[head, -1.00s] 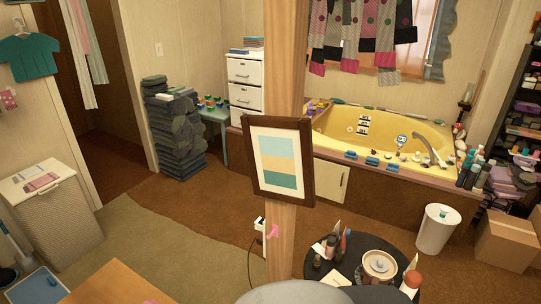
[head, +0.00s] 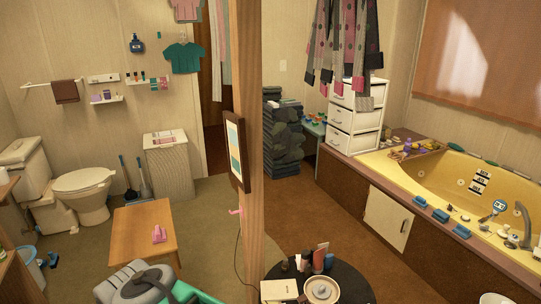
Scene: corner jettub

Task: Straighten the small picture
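The small picture (head: 235,152) has a dark brown frame, a white mat and bands of light blue, yellow and teal. It hangs on the left face of the wooden post (head: 250,60) in the middle of the head view. I see it at a steep slant, so I cannot tell how far it is tilted. Nothing is touching it that I can see. My gripper is not in view. A grey rounded part, which may be my arm, shows at the bottom left.
A pink hook (head: 236,211) is on the post below the picture. A round black table (head: 345,287) with several items stands at its foot. A low wooden table (head: 143,228) stands left. The yellow tub (head: 440,178) fills the right.

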